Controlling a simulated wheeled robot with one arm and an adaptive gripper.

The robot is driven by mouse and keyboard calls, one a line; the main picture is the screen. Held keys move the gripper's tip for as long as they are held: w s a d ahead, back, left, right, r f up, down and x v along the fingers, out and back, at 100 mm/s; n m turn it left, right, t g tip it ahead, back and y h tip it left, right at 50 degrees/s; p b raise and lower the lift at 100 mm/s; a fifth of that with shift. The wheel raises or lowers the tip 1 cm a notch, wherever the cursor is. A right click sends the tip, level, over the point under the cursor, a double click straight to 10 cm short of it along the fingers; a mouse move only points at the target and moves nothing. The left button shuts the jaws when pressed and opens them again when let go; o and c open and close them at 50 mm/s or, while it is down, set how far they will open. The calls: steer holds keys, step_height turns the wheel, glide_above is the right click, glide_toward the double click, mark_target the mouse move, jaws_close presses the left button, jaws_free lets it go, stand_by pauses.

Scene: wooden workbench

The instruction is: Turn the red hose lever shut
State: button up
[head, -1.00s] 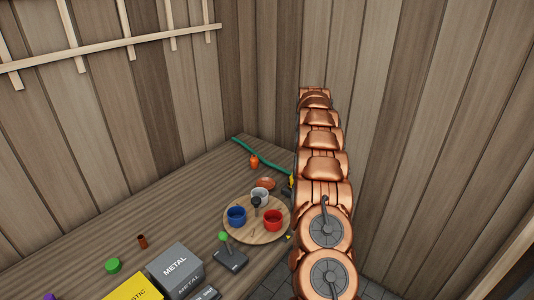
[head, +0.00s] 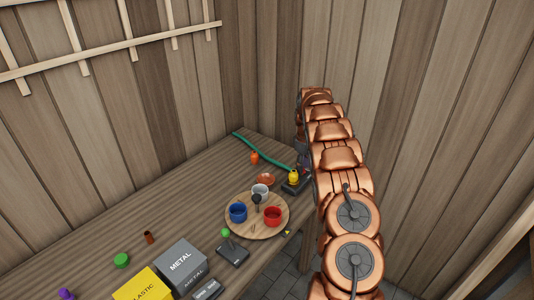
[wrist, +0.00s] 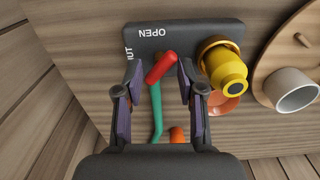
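The red lever (wrist: 160,68) shows in the wrist view on a dark base plate (wrist: 185,36) marked "OPEN" along one edge and partly hidden lettering ending in "UT" at the left. The lever lies slanted; I cannot tell its exact setting. The green hose (wrist: 156,115) runs below it, and it also shows in the head view (head: 262,150). A yellow fitting (wrist: 226,68) stands on the plate, right of the lever. My gripper (wrist: 160,76) is open, with one finger either side of the lever and gaps showing. In the head view, my arm hides the gripper and lever.
A round wooden tray (head: 243,229) holds a blue mug (head: 238,212), a red mug (head: 272,216) and a white mug (head: 260,191), close to the plate. An orange dish (head: 266,179) lies nearby. Wooden walls stand behind the bench.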

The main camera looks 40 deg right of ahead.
steer(key=shift+r, duration=0.25)
steer(key=shift+r+b, duration=1.15)
steer(key=shift+r, duration=2.45)
steer(key=s+a+r, duration=0.3)
steer(key=a+r, duration=0.1)
steer(key=a, duration=0.4)
steer(key=s+a+r+m, duration=0.1)
steer(key=s+a+r, duration=0.2)
steer(key=a, duration=0.4)
steer(key=s+a+r+m+g, duration=0.1)
steer(key=s+a+r, duration=0.2)
steer(key=a, duration=0.5)
steer(key=shift+s+a+r+p, duration=0.2)
steer(key=shift+a+r+p, duration=0.15)
steer(key=shift+r, duration=0.5)
steer(key=shift+d, duration=0.1)
